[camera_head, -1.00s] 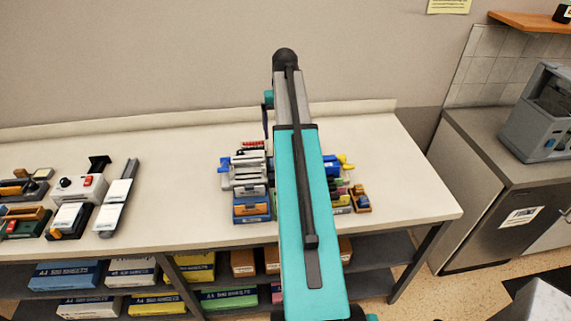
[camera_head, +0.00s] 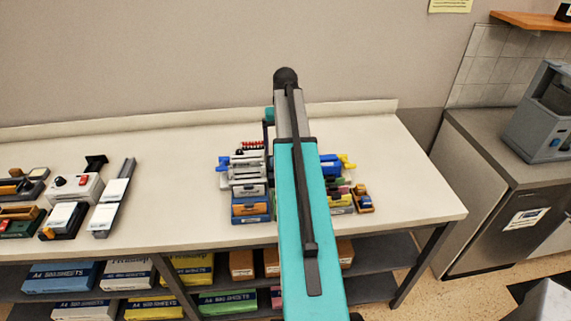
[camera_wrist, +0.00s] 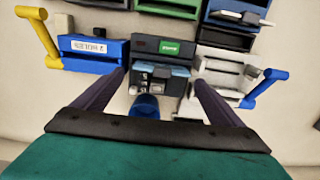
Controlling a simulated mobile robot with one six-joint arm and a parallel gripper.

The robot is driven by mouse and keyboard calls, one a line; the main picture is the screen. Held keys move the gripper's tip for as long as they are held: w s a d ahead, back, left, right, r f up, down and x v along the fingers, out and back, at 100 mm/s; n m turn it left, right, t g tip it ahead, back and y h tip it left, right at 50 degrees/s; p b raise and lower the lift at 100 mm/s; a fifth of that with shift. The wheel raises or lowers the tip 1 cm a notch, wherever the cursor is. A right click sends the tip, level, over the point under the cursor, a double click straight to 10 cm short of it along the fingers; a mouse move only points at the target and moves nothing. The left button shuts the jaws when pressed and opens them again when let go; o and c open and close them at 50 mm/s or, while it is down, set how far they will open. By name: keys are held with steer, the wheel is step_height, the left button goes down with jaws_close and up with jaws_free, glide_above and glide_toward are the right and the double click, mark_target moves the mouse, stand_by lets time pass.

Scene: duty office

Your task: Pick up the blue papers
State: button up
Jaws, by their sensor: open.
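A blue pack of A4 paper (camera_head: 60,277) lies on the upper shelf under the long table, at the left in the head view. It is the clearest blue paper pack in sight. My gripper (camera_wrist: 160,77) shows in the wrist view with its two dark fingers spread. It is open and empty, above the tabletop items, with a dark blue and black device (camera_wrist: 160,75) and a small blue round object (camera_wrist: 146,106) between or just below the fingers. In the head view my teal arm hides the gripper and the middle of the item cluster. The blue pack is not in the wrist view.
The long table (camera_head: 400,190) carries clustered office tools at its middle and more at its left. White (camera_head: 128,272), yellow (camera_head: 190,268) and green (camera_head: 228,302) packs share the shelves. A grey cabinet (camera_head: 480,220) stands right. The tabletop between the item groups is clear.

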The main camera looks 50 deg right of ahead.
steer(key=shift+f, duration=0.1)
steer(key=f+b, duration=0.2)
steer(key=f, duration=0.1)
steer(key=shift+s+a+f+b, duration=0.15)
steer(key=shift+a+b, duration=0.15)
steer(key=shift+a, duration=0.05)
steer(key=shift+f+b, duration=0.55)
steer(key=shift+f, duration=0.3)
steer(key=c, duration=0.9)
steer(key=shift+r, duration=0.1)
steer(key=shift+r+p, duration=3.25)
steer(key=shift+r, duration=1.7)
